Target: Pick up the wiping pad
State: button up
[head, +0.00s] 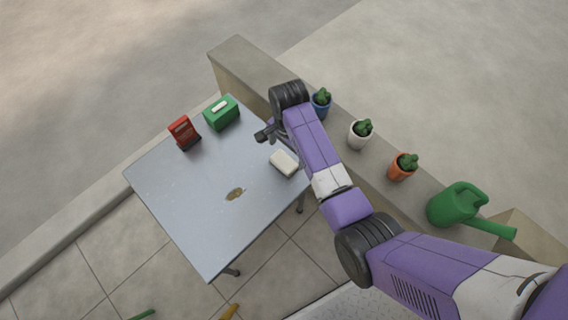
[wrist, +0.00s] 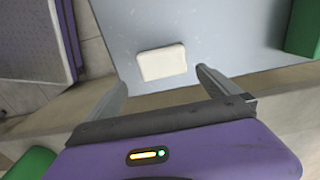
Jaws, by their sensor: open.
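The wiping pad (head: 284,163) is a small off-white block lying flat on the grey-blue table (head: 195,215), near the edge by the wall. In the wrist view the pad (wrist: 162,63) lies ahead of my gripper (wrist: 160,80), roughly between the lines of the two fingers and apart from them. My gripper is open and empty. In the head view my gripper (head: 264,135) is up and left of the pad, and its fingers are small and partly dark there.
A green box (head: 221,112) and a red device (head: 184,133) stand at the table's far side. A brown stain (head: 235,194) marks the middle. A low wall (head: 245,62) beside the table carries potted cacti (head: 361,133) and a green watering can (head: 457,204).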

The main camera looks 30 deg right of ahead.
aim_at(284, 160)
jog(key=shift+w+a+f, duration=0.1)
jog(key=shift+w+f, duration=0.05)
jog(key=shift+f, duration=0.2)
jog(key=f, duration=0.2)
jog(key=f+b, duration=0.1)
jog(key=f, duration=0.1)
jog(key=f+b, duration=0.1)
jog(key=f, duration=0.1)
jog(key=shift+w+a+f, duration=0.15)
jog(key=shift+a+f, duration=0.15)
jog(key=shift+f, duration=0.1)
jog(key=c, duration=1.2)
jog(key=shift+c, duration=0.2)
jog(key=shift+r, duration=0.15)
notch_tip(284, 160, up, 20)
jog(key=p, duration=0.4)
